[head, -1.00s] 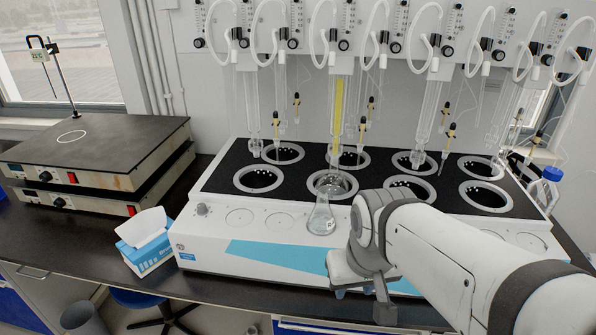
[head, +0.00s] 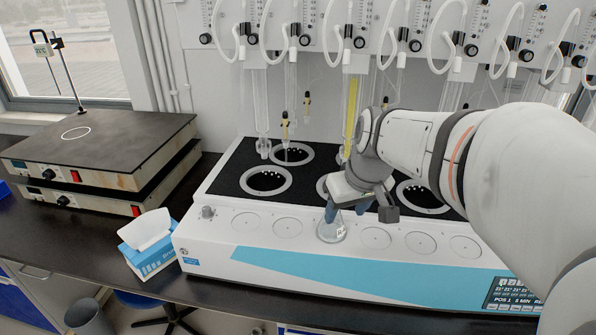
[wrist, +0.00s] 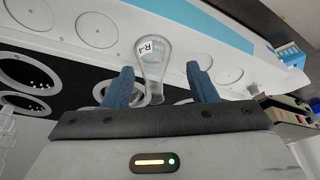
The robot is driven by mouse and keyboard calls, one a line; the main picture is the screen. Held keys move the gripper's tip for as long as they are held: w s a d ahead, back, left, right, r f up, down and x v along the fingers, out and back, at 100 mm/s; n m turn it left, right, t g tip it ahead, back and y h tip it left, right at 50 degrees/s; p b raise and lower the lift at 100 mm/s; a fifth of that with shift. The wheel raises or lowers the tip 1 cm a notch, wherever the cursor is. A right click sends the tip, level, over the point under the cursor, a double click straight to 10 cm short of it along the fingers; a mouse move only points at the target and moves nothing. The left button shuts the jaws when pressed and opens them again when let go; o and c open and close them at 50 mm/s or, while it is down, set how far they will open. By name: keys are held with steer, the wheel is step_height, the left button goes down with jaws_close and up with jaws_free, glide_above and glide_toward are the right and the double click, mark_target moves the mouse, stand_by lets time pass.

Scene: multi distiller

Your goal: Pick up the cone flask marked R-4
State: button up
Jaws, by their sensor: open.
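The clear cone flask marked R-4 (head: 331,230) stands upright on the white front ledge of the distiller, its label facing front. Its neck is partly hidden by my gripper in the head view. In the wrist view the flask (wrist: 153,58) shows with the R-4 label readable, its neck reaching toward the space between my fingers. My gripper (wrist: 155,85) is open, with one blue finger on each side of the neck line. In the head view my gripper (head: 346,212) is at the flask's upper part. I cannot tell whether the fingers touch it.
The distiller (head: 225,250) has a black top with ringed wells and round marks along its ledge. Glass tubes (head: 261,115) hang behind. A tissue box (head: 150,245) stands left of the distiller, and stacked hot plates (head: 95,160) stand further left. The ledge beside the flask is clear.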

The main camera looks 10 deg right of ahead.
steer(key=shift+n+t, duration=0.3)
steer(key=shift+n, duration=0.2)
steer(key=w+f, duration=0.1)
steer(key=w, duration=0.2)
steer(key=w+f, duration=0.2)
steer(key=w, duration=0.1)
steer(key=w+f, duration=0.2)
steer(key=w, duration=0.1)
steer(key=shift+a+p, duration=0.3)
steer(key=shift+p, duration=0.05)
steer(key=shift+w, duration=0.1)
jaws_close()
